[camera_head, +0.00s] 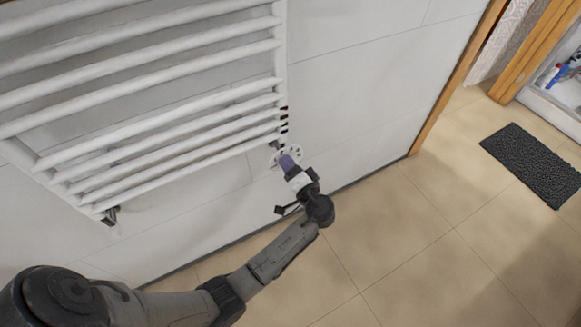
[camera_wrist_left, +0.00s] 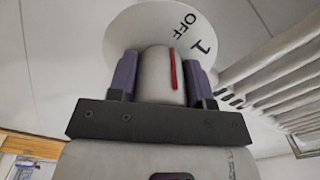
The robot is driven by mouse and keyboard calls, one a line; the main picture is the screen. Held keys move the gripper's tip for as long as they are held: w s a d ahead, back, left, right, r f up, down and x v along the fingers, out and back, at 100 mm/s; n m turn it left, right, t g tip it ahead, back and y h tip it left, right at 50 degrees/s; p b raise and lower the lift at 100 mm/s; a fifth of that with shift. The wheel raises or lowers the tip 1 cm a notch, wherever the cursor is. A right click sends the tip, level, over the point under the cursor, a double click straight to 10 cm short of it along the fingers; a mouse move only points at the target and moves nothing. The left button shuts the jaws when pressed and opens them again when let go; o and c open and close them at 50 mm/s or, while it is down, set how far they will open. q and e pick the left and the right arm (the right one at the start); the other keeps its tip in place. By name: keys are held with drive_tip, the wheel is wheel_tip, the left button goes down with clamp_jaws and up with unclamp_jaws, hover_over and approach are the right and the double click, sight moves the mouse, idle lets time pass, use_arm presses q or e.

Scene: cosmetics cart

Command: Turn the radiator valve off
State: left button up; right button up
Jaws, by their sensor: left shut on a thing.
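The radiator valve (camera_head: 274,158) is a round white piece at the lower right corner of the white radiator (camera_head: 150,85). In the left wrist view the valve (camera_wrist_left: 155,65) shows a white disc marked "OFF" and "1", with a white knob that bears a red line. The red line points up, below and between the two marks. My left gripper (camera_head: 288,161) is at the valve. Its purple fingers are on both sides of the knob and shut on it. The gripper hides part of the valve in the head view. My right gripper is not in view.
The radiator bars (camera_wrist_left: 285,75) run close beside the valve. A tiled floor (camera_head: 420,250) lies clear to the right. A dark mat (camera_head: 532,163) lies near a wooden door frame (camera_head: 450,85). A shelf with bottles (camera_head: 560,78) stands at the far right.

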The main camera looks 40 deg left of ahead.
use_arm(q)
drive_tip(key=shift+r, duration=0.1)
idle(0.4)
drive_tip(key=o, duration=0.9)
drive_tip(key=shift+s+d, duration=0.15)
drive_tip(key=shift+d, duration=0.3)
drive_tip(key=p+v, duration=0.2)
drive_tip(key=v, duration=0.9)
drive_tip(key=shift+p, duration=0.4)
